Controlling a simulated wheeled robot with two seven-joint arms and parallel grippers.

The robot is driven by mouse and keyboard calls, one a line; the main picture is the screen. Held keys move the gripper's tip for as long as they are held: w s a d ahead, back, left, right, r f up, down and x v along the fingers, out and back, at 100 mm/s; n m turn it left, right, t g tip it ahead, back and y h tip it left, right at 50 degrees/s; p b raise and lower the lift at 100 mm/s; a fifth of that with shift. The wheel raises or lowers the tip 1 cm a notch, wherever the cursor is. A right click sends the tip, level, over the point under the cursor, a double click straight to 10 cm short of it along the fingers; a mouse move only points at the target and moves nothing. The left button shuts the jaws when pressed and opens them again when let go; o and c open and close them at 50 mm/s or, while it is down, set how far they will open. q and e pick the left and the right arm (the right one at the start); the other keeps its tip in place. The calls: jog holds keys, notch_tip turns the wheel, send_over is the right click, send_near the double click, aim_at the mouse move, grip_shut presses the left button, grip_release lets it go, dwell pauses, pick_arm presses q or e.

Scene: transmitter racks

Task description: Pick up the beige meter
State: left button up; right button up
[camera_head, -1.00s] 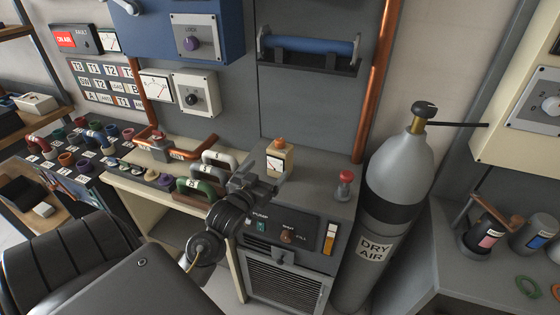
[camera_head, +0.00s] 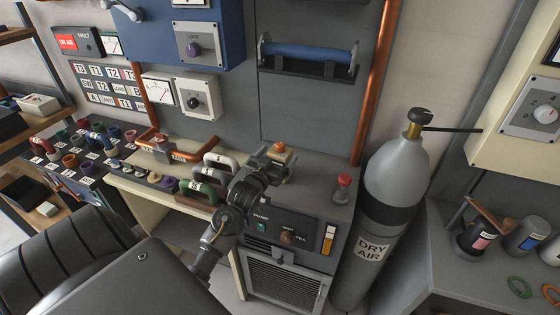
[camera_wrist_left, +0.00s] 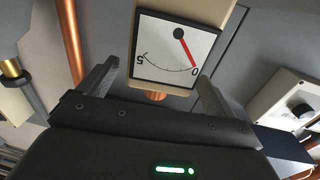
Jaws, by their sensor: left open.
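The beige meter (camera_head: 287,152) stands on top of the grey pump cabinet in the head view, mostly hidden behind my left gripper (camera_head: 272,162). Its orange top shows above the gripper. In the left wrist view the meter (camera_wrist_left: 182,45) shows its white dial with a dark red needle. My left gripper is open there (camera_wrist_left: 155,85), with one finger on each side of the meter's lower part in the picture. Gaps show between the fingers and the meter, so it is not gripped. My right gripper is not in view.
A red-topped knob (camera_head: 343,187) stands right of the meter on the cabinet (camera_head: 318,198). Green (camera_head: 197,192) and white (camera_head: 222,162) handles stand close to its left. A dry air cylinder (camera_head: 398,175) stands to the right, and a copper pipe (camera_head: 375,85) runs up the wall behind.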

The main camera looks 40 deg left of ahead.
pick_arm(q)
jog(key=x, duration=0.2)
jog(key=shift+w+a, duration=0.1)
jog(key=shift+w, duration=0.15)
jog(key=shift+s, duration=0.1)
jog(key=c, duration=1.3)
